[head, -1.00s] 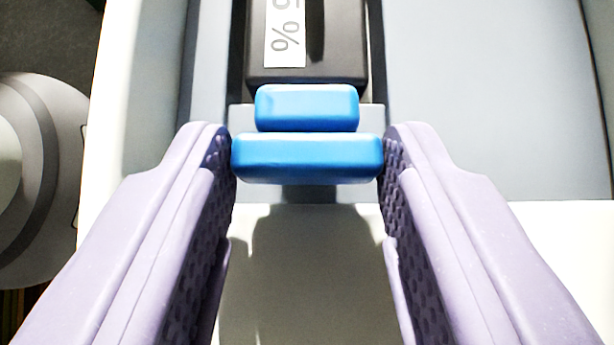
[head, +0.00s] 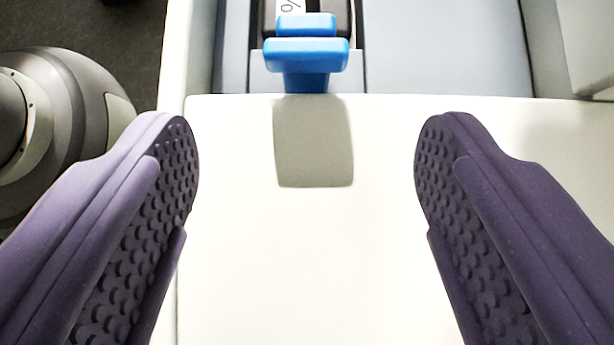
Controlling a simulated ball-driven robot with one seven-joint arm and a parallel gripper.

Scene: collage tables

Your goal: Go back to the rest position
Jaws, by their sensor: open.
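My gripper (head: 306,150) shows from the bottom of the head view, its two purple padded fingers spread wide. Nothing is between the fingers except the white surface below. A blue handle (head: 306,55) lies ahead of the fingertips, near the top of the view and apart from both fingers. The handle is joined to a dark block (head: 346,12) with a white label bearing a % sign, cut off by the top edge.
A white surface (head: 300,250) fills the middle and is bare, with a grey shadow (head: 313,150) below the handle. Grey recessed panels (head: 445,45) lie beyond it, with raised white walls at both sides. My rounded grey base (head: 65,110) shows at left over dark floor.

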